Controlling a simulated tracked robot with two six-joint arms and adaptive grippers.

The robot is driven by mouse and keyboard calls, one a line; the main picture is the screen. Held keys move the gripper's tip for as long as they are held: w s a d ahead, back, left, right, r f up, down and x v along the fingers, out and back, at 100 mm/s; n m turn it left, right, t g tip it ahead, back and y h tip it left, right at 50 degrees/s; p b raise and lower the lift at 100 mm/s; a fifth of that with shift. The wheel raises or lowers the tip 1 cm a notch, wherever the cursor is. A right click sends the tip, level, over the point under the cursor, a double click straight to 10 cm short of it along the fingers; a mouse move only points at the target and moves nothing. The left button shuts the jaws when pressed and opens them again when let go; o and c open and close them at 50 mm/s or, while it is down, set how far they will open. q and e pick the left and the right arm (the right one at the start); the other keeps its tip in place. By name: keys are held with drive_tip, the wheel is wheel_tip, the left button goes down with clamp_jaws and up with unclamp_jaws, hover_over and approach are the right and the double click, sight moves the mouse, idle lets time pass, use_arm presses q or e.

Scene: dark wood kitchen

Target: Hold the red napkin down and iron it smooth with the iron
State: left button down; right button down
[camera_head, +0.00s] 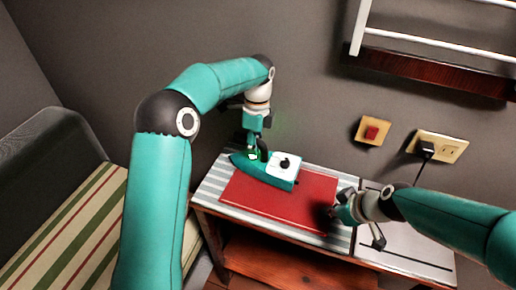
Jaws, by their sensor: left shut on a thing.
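The red napkin (270,202) lies flat on a grey and white striped ironing surface (215,180). The teal iron (272,180) with a white top part rests at the napkin's back edge, its pointed end to the left. I cannot tell how much of it is on the napkin. My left gripper (257,151) comes from above and is shut on the iron. My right gripper (338,211) is at the napkin's right edge, low over it. Its fingertips are dark and partly hidden, so I cannot tell whether it is open or whether it touches the cloth.
The surface is on a wooden table with a lower shelf (265,262). A pale panel (410,245) adjoins on the right. A striped bench (70,225) stands at left. On the wall are a red switch (371,132), a socket with a plug (440,148) and a white rack (425,42).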

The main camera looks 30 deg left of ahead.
sight(258, 143)
drive_tip(key=shift+s+f, duration=0.25)
drive_tip(key=shift+f, duration=0.1)
use_arm(q)
drive_tip(key=shift+w+d+f, duration=0.1)
drive_tip(key=shift+w+d, duration=0.05)
drive_tip(key=shift+d, duration=0.5)
drive_tip(key=shift+w+d+f, duration=0.1)
drive_tip(key=shift+w+d, duration=0.05)
drive_tip(key=shift+d, duration=0.55)
drive_tip(key=shift+w+d+r, duration=0.1)
drive_tip(key=shift+w+d, duration=0.05)
drive_tip(key=shift+d, duration=0.4)
drive_tip(key=shift+w+d+r, duration=0.1)
drive_tip(key=shift+d, duration=0.4)
drive_tip(key=shift+s+a+f, duration=0.1)
drive_tip(key=shift+s+a, duration=0.1)
drive_tip(key=shift+a, duration=0.7)
drive_tip(key=shift+s+a, duration=0.2)
drive_tip(key=shift+a, duration=0.7)
use_arm(e)
drive_tip(key=shift+d, duration=0.1)
use_arm(q)
drive_tip(key=shift+r, duration=2.6)
